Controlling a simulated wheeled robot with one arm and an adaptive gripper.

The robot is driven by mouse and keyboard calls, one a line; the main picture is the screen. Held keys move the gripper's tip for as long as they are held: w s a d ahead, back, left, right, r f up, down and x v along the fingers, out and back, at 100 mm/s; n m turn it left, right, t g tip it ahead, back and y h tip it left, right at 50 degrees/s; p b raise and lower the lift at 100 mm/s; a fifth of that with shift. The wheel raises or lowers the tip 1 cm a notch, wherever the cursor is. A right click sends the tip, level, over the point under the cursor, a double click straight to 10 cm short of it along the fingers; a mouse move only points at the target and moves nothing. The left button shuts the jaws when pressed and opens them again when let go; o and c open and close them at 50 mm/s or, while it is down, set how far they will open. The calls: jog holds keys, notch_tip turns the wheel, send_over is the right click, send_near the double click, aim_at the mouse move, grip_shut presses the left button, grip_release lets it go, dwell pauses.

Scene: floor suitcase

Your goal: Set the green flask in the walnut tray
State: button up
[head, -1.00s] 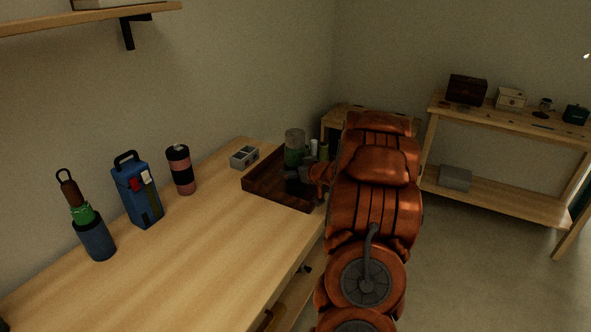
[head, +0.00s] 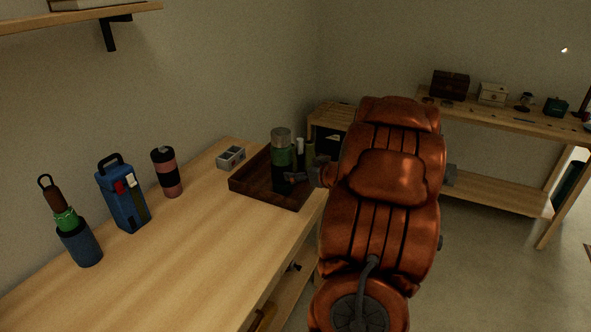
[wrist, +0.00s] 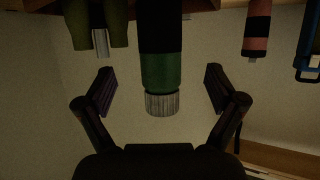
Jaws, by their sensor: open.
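The green flask (head: 281,152), with a grey cap, green band and dark lower body, stands upright in the walnut tray (head: 262,196) on the workbench. It also shows upside down in the wrist view (wrist: 161,70), centred between my fingers. My gripper (head: 298,178) is open just right of the flask, and in the wrist view (wrist: 160,90) clear gaps show between the fingers and the flask. Part of the tray's right side is hidden by my arm.
A white cylinder (head: 300,147) and an olive bottle (head: 310,153) stand close behind the flask's right side. A small grey divided box (head: 231,157), pink-black bottle (head: 166,172), blue case (head: 122,197) and blue holder (head: 80,244) line the wall. The bench front is clear.

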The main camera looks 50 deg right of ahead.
jog(key=shift+s+r, duration=0.2)
jog(key=shift+s, duration=0.15)
jog(key=s+a+r+m+g+h, duration=0.1)
jog(key=s+a+g+h, duration=0.1)
jog(key=a+g, duration=0.35)
jog(key=s+a+r+g+h, duration=0.1)
jog(key=s+a+g, duration=0.1)
jog(key=a, duration=0.6)
jog(key=s+a+f+n+g+y, duration=0.1)
jog(key=s+a+g+y, duration=0.1)
jog(key=s+a, duration=0.9)
jog(key=s+a+f+n+g+y, duration=0.1)
jog(key=s+a+g, duration=0.4)
jog(key=s+a, duration=0.7)
jog(key=a+n+y, duration=0.1)
jog(key=a+y, duration=0.1)
jog(key=a, duration=0.3)
jog(key=shift+s, duration=0.3)
jog(key=shift+g, duration=0.25)
